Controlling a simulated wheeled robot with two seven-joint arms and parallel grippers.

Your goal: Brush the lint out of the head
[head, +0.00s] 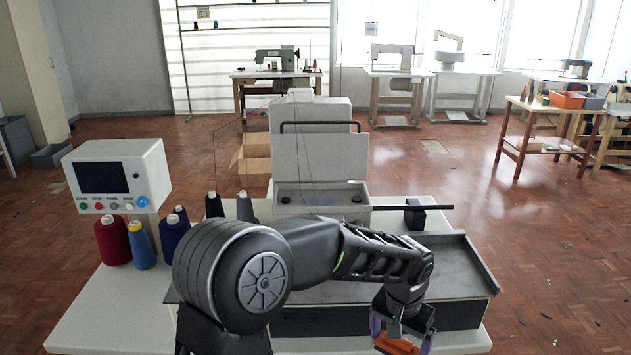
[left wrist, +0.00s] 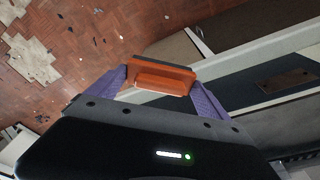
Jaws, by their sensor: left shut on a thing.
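My left gripper (head: 401,334) is at the front right of the white table, low in the head view. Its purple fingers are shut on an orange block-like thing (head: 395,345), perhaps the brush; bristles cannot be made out. In the left wrist view the orange thing (left wrist: 163,79) sits between the fingertips (left wrist: 160,90). The grey machine head (head: 321,160) stands at the table's back, well away from the gripper, with an upright panel and a low part with two black knobs. Lint cannot be made out. My right gripper is not in view.
A control box (head: 118,173) with a screen and several thread cones (head: 113,243) stand on the table's left. A dark grey tray-like bed (head: 455,270) lies partly behind my arm. A black rod (head: 428,207) sticks out at the right. A cardboard box (head: 251,160) stands behind.

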